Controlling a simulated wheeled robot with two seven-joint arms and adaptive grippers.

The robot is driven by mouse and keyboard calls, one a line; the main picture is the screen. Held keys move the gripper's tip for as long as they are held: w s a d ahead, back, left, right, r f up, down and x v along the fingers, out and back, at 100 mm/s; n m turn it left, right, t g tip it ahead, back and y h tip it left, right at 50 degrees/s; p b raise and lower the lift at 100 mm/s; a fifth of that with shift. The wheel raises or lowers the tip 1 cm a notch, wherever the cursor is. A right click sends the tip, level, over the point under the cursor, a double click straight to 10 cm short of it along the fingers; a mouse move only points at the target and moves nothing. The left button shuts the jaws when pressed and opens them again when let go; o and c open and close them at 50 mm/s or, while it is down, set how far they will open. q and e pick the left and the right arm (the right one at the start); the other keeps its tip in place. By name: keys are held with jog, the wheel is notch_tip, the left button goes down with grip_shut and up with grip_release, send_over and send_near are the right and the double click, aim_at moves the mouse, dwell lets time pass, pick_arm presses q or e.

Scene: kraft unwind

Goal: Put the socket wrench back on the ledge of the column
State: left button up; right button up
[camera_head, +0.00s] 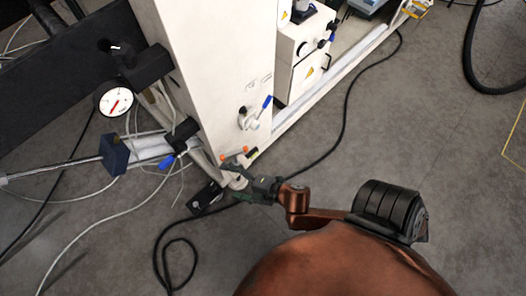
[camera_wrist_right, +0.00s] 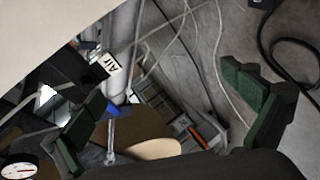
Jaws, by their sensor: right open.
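The white column (camera_head: 215,75) rises through the upper middle of the head view. My right gripper (camera_head: 228,172) is low beside the column's foot, reaching in from the right. In the right wrist view its green-padded fingers (camera_wrist_right: 172,105) are wide apart, with nothing held between them. A thin shiny metal shaft (camera_wrist_right: 111,141) shows below a blue handle near the left finger; I cannot tell whether it is the socket wrench. The wrench and the column's ledge are not clearly identifiable in either view. My left gripper is out of view.
A blue-handled lever (camera_head: 259,111) sticks out of the column face. Cables (camera_head: 345,110) lie on the grey floor, which is mostly open at right.

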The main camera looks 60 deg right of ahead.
jog(key=s+d+f+m+g+h, duration=0.1)
jog(key=s+f+m+g, duration=0.3)
jog(key=s+f+m, duration=0.4)
jog(key=s+d+f+m+g+h, duration=0.1)
jog(key=s+f+m+g, duration=0.25)
jog(key=s+f, duration=0.55)
jog(key=s+a+m+g+y, duration=0.1)
jog(key=s+a+m+g, duration=0.2)
jog(key=s, duration=0.9)
jog(key=shift+s+a+f+m+y, duration=0.15)
jog(key=shift+a+f+m+y, duration=0.2)
jog(key=shift+m, duration=0.3)
